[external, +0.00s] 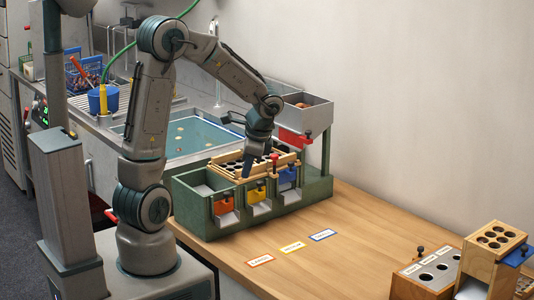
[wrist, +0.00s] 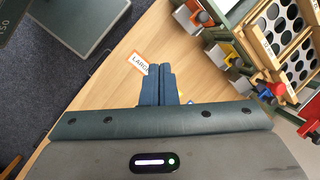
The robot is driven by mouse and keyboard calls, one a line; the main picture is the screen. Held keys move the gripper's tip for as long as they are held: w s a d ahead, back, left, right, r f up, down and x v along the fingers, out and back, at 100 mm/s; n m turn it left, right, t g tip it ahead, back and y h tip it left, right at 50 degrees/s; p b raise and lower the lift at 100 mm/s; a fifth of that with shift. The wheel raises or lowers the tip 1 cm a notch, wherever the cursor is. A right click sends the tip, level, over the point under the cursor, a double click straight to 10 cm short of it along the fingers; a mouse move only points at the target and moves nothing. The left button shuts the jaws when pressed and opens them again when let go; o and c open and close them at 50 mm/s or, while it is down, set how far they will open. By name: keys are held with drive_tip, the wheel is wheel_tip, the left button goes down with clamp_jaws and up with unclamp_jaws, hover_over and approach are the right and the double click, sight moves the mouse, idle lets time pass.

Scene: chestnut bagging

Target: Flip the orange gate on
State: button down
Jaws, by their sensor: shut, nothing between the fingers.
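The orange gate (external: 224,204) is on the left front of the green sorter, with a dark knob on it. In the wrist view an orange-red gate (wrist: 199,14) shows at the top. A yellow gate (external: 259,195) and a blue gate (external: 287,176) stand to its right on the same front. My gripper (external: 246,172) is shut and empty, fingers pointing down, above and to the right of the orange gate. Whether it touches the sorter I cannot tell. In the wrist view the closed fingers (wrist: 161,72) appear beside the orange-bordered label (wrist: 140,61).
A wooden tray with round holes (external: 222,161) sits on the green sorter (external: 209,226), with a red-knobbed post near my gripper. Three labels lie on the wooden table (external: 345,225). Wooden boxes (external: 425,270) stand at the front right. The table between is clear.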

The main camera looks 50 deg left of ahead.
sight(226, 204)
drive_tip(key=w+a+f+m+g+p, duration=0.1)
drive_tip(key=w+a+f+m+p, duration=0.1)
drive_tip(key=w+f, duration=0.4)
drive_tip(key=a+m, duration=0.1)
drive_tip(key=m, duration=0.1)
drive_tip(key=shift+w+a+m, duration=0.2)
drive_tip(key=shift+a+m, duration=0.1)
drive_tip(key=shift+a, duration=0.05)
drive_tip(key=s+a+f+p, duration=0.2)
drive_tip(key=s+a+f, duration=0.1)
drive_tip(key=a+f, duration=0.3)
drive_tip(key=shift+f+p, duration=0.3)
drive_tip(key=shift+r, duration=0.15)
